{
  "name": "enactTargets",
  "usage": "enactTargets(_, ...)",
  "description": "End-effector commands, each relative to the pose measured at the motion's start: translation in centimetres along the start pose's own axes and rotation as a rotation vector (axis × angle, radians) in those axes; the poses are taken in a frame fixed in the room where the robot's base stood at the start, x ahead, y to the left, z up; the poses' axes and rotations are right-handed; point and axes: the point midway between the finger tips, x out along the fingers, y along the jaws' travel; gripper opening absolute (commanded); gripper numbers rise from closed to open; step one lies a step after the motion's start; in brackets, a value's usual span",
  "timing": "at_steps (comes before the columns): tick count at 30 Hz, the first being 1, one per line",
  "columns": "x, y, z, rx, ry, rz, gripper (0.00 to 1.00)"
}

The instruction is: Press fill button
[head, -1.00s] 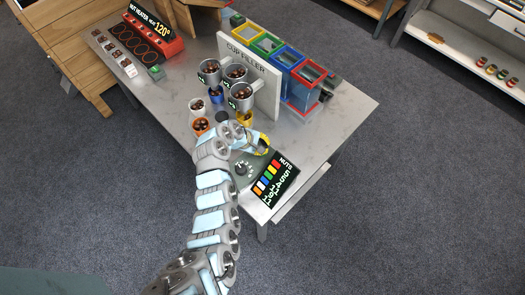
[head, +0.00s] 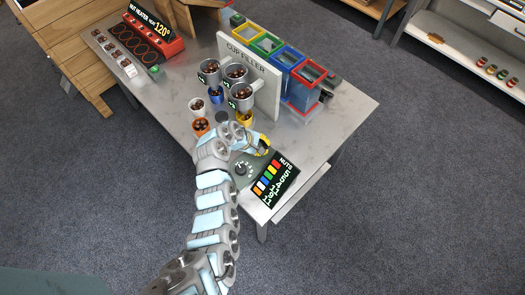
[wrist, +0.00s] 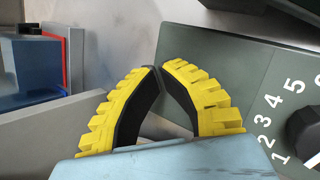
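The cup filler's control box (head: 236,181) stands near the front edge of the table. It has a dial (head: 240,168) and a tilted black nuts display (head: 272,180). In the wrist view the box's grey-green top (wrist: 228,62) shows, with white numbers and part of the black dial (wrist: 305,132) at the right edge. My gripper (head: 265,143) is at the box's far side. In the wrist view its yellow fingers (wrist: 159,72) meet at the tips, with nothing seen between them, left of the numbers. I cannot make out a fill button; my gripper may hide it.
The white cup filler board (head: 262,85) stands behind, with several grey hoppers of chestnuts before it. Coloured bins (head: 306,75) are behind the board. The table's right end is clear.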

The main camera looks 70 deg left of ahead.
Motion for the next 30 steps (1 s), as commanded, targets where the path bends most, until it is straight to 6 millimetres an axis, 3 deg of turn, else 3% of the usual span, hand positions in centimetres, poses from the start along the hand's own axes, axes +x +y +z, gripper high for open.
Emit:
enactTargets(14,0.2,-0.1,-0.1,0.0,0.0,-0.001,0.0)
enactTargets(30,-1.2,0.6,0.6,0.0,0.0,0.0,0.0)
